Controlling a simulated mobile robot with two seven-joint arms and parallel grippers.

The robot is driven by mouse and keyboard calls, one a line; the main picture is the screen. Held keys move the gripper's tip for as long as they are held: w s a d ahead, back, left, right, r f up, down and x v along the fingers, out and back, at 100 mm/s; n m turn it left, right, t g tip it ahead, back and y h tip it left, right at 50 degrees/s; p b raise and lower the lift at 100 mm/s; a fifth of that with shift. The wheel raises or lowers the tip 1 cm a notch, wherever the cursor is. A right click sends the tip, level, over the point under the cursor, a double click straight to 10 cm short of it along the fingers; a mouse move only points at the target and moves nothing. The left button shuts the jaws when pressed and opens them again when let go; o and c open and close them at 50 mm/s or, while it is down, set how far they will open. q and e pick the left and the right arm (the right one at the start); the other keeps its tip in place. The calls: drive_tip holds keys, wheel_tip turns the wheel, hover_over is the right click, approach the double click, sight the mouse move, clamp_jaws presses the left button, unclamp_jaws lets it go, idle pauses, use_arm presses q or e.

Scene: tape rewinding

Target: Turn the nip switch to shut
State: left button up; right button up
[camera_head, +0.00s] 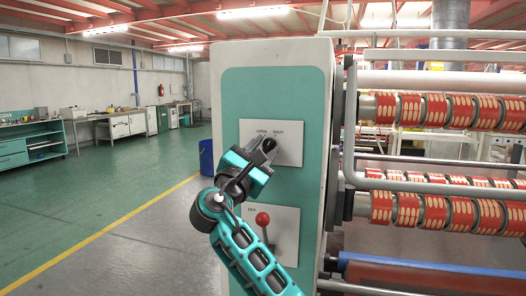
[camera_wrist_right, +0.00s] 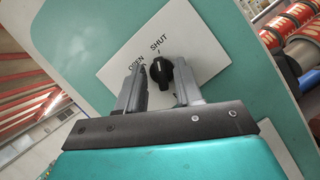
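The nip switch is a black knob (camera_wrist_right: 161,73) on a white plate (camera_wrist_right: 190,45) marked OPEN and SHUT, seen in the right wrist view. In the head view the plate (camera_head: 291,150) is on the green front of the machine, and the knob is mostly hidden by my right gripper (camera_head: 264,149). In the wrist view my right gripper (camera_wrist_right: 159,78) is open, with one grey finger on each side of the knob and a visible gap to each. My left gripper is not in view.
A lever with a red ball (camera_head: 263,219) stands on a second white plate below the switch, close to my right arm. Rollers with red and cream tape (camera_head: 435,110) are to the right. A blue bin (camera_head: 206,157) and open green floor (camera_head: 110,190) are to the left.

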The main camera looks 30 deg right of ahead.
drive_tip(key=shift+f, duration=0.1)
drive_tip(key=b+v, duration=0.1)
drive_tip(key=v, duration=1.2)
drive_tip(key=shift+w, duration=0.1)
wheel_tip(320, 180, down, 18)
drive_tip(key=w+n+t+y, duration=0.2)
drive_tip(key=w+t+y, duration=0.1)
drive_tip(key=y, duration=0.5)
drive_tip(key=s+a+f+m+g+y+p, duration=0.1)
drive_tip(key=s+a+f+m+y, duration=0.2)
drive_tip(key=f, duration=0.5)
drive_tip(key=s+a+f+m+y, duration=0.1)
drive_tip(key=s+f+y, duration=0.2)
drive_tip(key=f+y, duration=0.35)
drive_tip(key=s+a+f+m+g+y, duration=0.1)
drive_tip(key=s+f+m, duration=0.4)
drive_tip(key=s, duration=0.3)
drive_tip(key=s+a+f+m+y+p, duration=0.1)
drive_tip(key=s+f+m+y, duration=0.1)
drive_tip(key=s+f+m, duration=0.4)
drive_tip(key=s+m, duration=0.1)
drive_tip(key=s, duration=0.2)
drive_tip(key=shift+m+g, duration=0.3)
drive_tip(key=shift+g, duration=0.1)
